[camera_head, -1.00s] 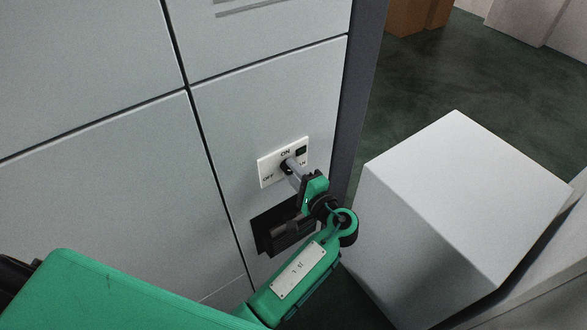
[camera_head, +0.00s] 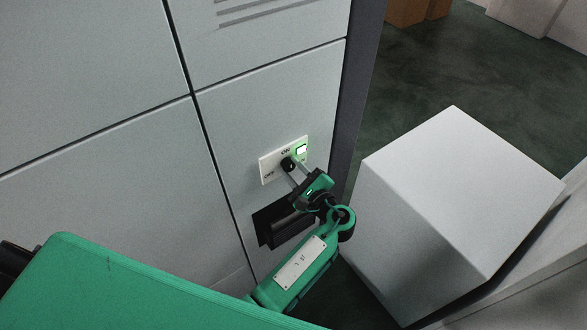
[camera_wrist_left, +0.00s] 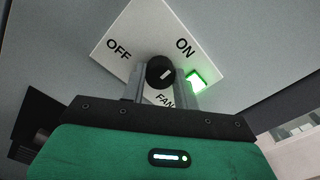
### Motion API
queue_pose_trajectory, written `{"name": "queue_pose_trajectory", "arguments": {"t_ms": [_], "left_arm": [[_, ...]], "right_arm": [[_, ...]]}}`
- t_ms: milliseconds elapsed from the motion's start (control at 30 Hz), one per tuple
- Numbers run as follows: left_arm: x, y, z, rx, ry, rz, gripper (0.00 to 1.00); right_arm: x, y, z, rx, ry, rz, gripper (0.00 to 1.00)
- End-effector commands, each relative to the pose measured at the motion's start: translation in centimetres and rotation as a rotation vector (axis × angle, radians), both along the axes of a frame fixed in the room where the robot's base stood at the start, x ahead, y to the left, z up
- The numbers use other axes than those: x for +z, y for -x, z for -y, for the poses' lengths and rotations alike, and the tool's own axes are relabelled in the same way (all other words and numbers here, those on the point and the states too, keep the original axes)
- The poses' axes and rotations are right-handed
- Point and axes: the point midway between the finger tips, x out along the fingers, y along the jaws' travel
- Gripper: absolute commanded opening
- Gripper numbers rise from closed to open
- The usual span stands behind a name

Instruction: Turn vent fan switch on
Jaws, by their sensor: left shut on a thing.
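The vent fan switch is a black rotary knob (camera_wrist_left: 160,73) on a white plate (camera_wrist_left: 120,40) marked OFF, ON and FAN. The plate also shows on the grey cabinet front in the head view (camera_head: 268,170). A green indicator light (camera_wrist_left: 200,79) beside ON glows; it also shows in the head view (camera_head: 301,149). The white mark on the knob points up and right, toward ON. My left gripper (camera_wrist_left: 164,90) has one finger on each side of the knob and is shut on it; it also shows in the head view (camera_head: 292,172). My right gripper is not in view.
A dark rectangular recess (camera_head: 265,232) lies in the cabinet front (camera_head: 230,130) just below the plate. A large white box (camera_head: 450,180) stands on the floor to the right of my left gripper. Brown boxes (camera_head: 408,12) stand far back.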

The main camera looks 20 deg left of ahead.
Motion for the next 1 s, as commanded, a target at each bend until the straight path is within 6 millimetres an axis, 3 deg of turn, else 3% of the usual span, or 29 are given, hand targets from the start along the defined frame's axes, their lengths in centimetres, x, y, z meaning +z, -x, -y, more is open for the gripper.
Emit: {"name": "queue_pose_trajectory", "arguments": {"t_ms": [667,700,767,1000], "left_arm": [[0.03,-0.03,-0.05,0.001,-0.035,-0.044,0.07],[0.02,-0.02,-0.06,0.001,-0.035,-0.044,0.38],[0.02,-0.02,-0.05,0.001,-0.035,-0.044,0.5],[0.01,-0.01,-0.03,0.001,-0.034,-0.043,0.52]], "right_arm": [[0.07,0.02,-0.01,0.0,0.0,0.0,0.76],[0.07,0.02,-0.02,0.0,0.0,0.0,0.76],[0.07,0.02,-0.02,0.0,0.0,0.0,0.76],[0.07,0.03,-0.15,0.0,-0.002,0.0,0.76]]}}
